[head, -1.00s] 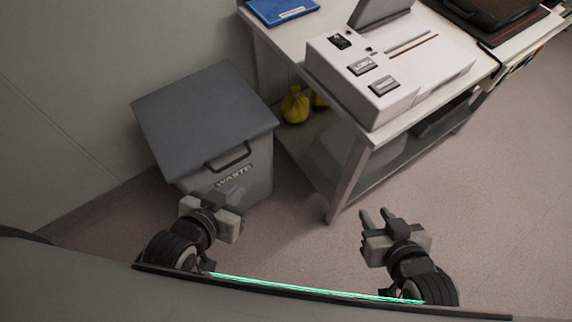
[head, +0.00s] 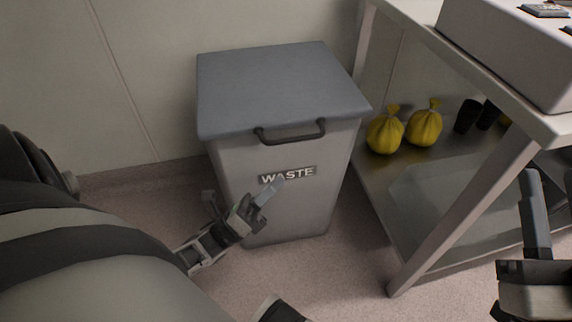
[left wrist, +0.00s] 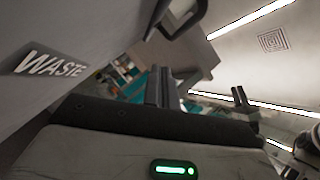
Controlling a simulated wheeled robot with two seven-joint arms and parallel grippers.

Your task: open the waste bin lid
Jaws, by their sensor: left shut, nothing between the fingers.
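The grey waste bin (head: 285,215) stands against the wall, with its blue-grey lid (head: 280,85) down flat on top. A dark handle (head: 290,132) sticks out at the lid's front edge. My left gripper (head: 265,192) is shut and empty, in front of the bin's front face near the WASTE label (head: 287,175) and below the handle. In the left wrist view, the closed fingers (left wrist: 158,88) point up beside the bin face (left wrist: 70,50), and the dark handle (left wrist: 182,18) shows above them. My right gripper (head: 550,200) is at the right edge, partly cut off, fingers apart.
A metal table (head: 515,155) stands right of the bin, with its leg (head: 465,215) close by. Yellow bags (head: 385,132) and dark cups sit on its lower shelf. A pale machine (head: 510,45) is on top. The wall is behind the bin; floor is clear in front.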

